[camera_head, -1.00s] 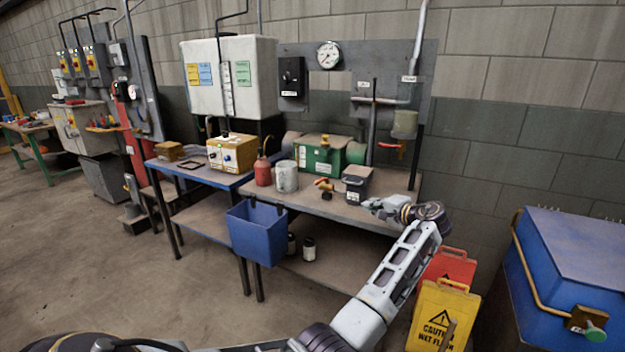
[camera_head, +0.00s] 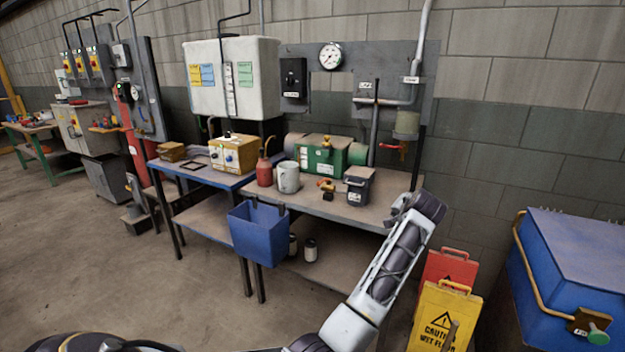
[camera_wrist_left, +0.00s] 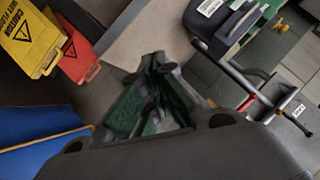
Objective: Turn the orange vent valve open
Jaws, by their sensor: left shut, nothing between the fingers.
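A red-orange lever (camera_head: 394,147) sits on the pipework at the right of the wall panel, below a cylindrical bowl (camera_head: 406,124). In the left wrist view a red handle (camera_wrist_left: 247,103) shows beside a dark pipe at right. An orange-handled fitting (camera_head: 326,184) lies on the workbench. I cannot tell from the small labels which of these is the vent valve. My left gripper (camera_head: 397,212) is shut and empty at the bench's right front corner, apart from both; its fingers (camera_wrist_left: 160,65) also show in its wrist view. My right gripper is not in view.
A dark lidded box (camera_head: 358,187) stands on the bench (camera_head: 313,202) just left of my left gripper. A white can (camera_head: 288,177) and a green box (camera_head: 322,158) stand farther left. Yellow and red floor signs (camera_head: 440,318) and a blue cabinet (camera_head: 570,270) are at right.

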